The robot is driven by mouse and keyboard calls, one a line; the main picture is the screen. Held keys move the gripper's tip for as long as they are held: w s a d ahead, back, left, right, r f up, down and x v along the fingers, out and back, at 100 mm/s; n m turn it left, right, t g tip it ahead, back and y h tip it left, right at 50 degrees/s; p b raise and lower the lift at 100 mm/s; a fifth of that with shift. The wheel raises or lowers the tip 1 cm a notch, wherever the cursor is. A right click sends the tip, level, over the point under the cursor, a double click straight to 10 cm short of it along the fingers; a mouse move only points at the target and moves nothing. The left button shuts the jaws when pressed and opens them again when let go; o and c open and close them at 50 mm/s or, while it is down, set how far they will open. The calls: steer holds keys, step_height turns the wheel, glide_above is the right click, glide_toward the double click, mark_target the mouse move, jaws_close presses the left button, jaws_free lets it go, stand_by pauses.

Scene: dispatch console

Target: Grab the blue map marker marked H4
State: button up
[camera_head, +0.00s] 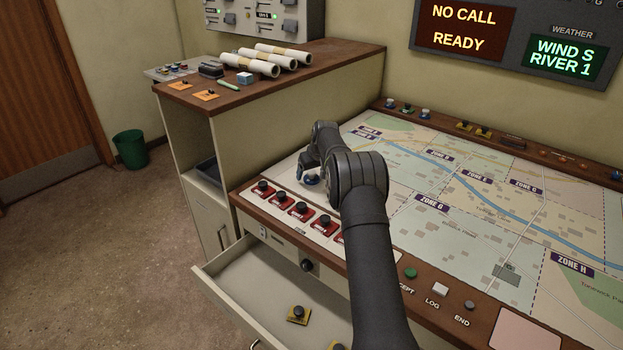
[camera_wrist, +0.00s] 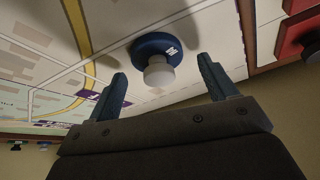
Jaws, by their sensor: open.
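A blue round marker with a pale knob (camera_wrist: 152,46) stands on the map board in the wrist view. A small white mark shows on its blue base, but I cannot read it as H4. The same marker (camera_head: 312,181) shows in the head view as a bit of blue beneath my gripper (camera_head: 308,168), largely hidden by it. In the wrist view my gripper (camera_wrist: 162,68) is open, with its two fingers apart on either side of the knob's near end. Nothing is held between them. Two more blue markers (camera_head: 425,113) (camera_head: 391,103) stand on the back rail, their labels unreadable.
Red markers (camera_head: 301,211) line the front left strip of the map board (camera_head: 440,230). An open drawer (camera_head: 270,290) below holds yellow-and-black pieces (camera_head: 298,315). A side cabinet with paper rolls (camera_head: 275,60) rises behind left. Yellow-and-black markers (camera_head: 465,126) sit on the back rail.

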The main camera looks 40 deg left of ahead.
steer(key=shift+w+a+f, duration=0.1)
steer(key=shift+a+f, duration=0.05)
steer(key=shift+f, duration=0.2)
steer(key=c, duration=1.1)
steer(key=shift+r, duration=0.15)
